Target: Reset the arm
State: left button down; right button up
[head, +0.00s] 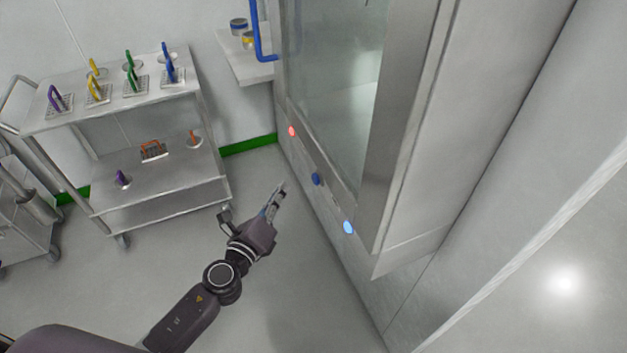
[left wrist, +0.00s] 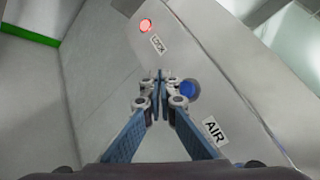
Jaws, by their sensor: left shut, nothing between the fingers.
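My left arm comes in from the lower left in the head view. Its gripper (head: 281,187) is shut and empty, a little left of the steel cabinet's front panel. In the left wrist view the fingertips (left wrist: 160,78) meet with nothing between them. A blue button (head: 316,179) is on the panel, right of the fingers; it also shows in the left wrist view (left wrist: 189,89), partly behind the right finger, by an "AIR" label (left wrist: 214,130). I cannot tell whether the fingers touch the panel. My right gripper is not in view.
A red button (head: 292,131) and a light-blue lit button (head: 348,227) share the panel. The tall cabinet (head: 410,130) with a glass window blocks the right side. A steel cart (head: 155,196) with colored-handled tools stands at the left. Floor between cart and cabinet is clear.

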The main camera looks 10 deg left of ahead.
dwell(0.7)
pick_arm(q)
jog(key=s+a+f+n+g+y, duration=0.1)
jog(key=s+a+f+n+g, duration=0.25)
jog(key=f, duration=0.75)
jog(key=s+a+f+n+g+y, duration=0.15)
jog(key=s+f+n, duration=0.45)
jog(key=f, duration=0.6)
jog(key=s+a+f+n+g+y, duration=0.15)
jog(key=s+f+n+g, duration=0.35)
jog(key=f, duration=0.6)
jog(key=s+f+n+g, duration=0.3)
jog(key=s+f+n, duration=0.2)
jog(key=s, duration=1.2)
jog(key=s+d+f+n+g+h, duration=0.1)
jog(key=s+f+n+g, duration=0.2)
jog(key=s+f+n, duration=0.3)
jog(key=s+f, duration=0.5)
jog(key=s, duration=0.6)
jog(key=shift+s+d+f, duration=0.2)
jog(key=shift+f, duration=0.05)
